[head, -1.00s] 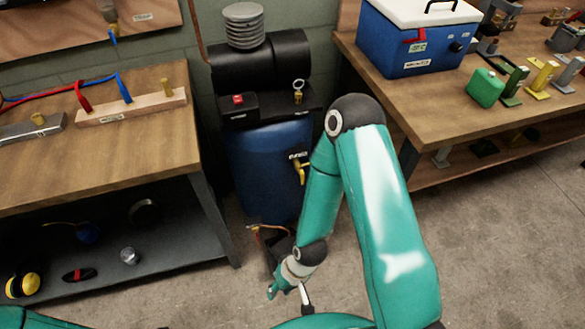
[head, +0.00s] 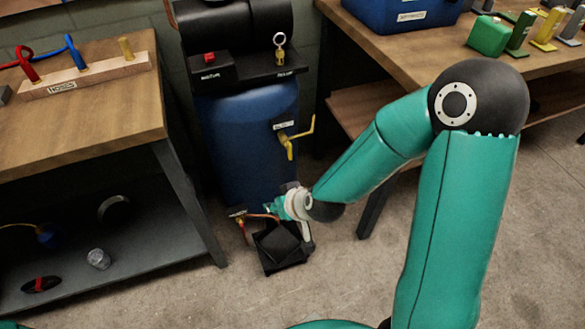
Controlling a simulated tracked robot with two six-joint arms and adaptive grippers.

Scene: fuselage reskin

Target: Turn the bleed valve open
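A blue tank (head: 247,150) stands between two benches. A yellow lever valve (head: 288,142) sticks out of its front right, under a white label too small to read. A small brass valve (head: 239,217) with a label sits low at the tank's foot, with an orange hose (head: 262,216) running from it. I cannot tell by label which is the bleed valve. My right gripper (head: 283,210) is low by the tank's foot, right of the brass valve and below the yellow lever. Its fingers are too small and overlapped to read. My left gripper is out of view.
A black box-like piece (head: 279,247) lies on the floor below my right wrist. The left bench (head: 100,100) and right bench (head: 365,30) flank the tank. A red switch (head: 209,58) and a ring-topped pin (head: 280,45) sit above the tank. Floor on the right is clear.

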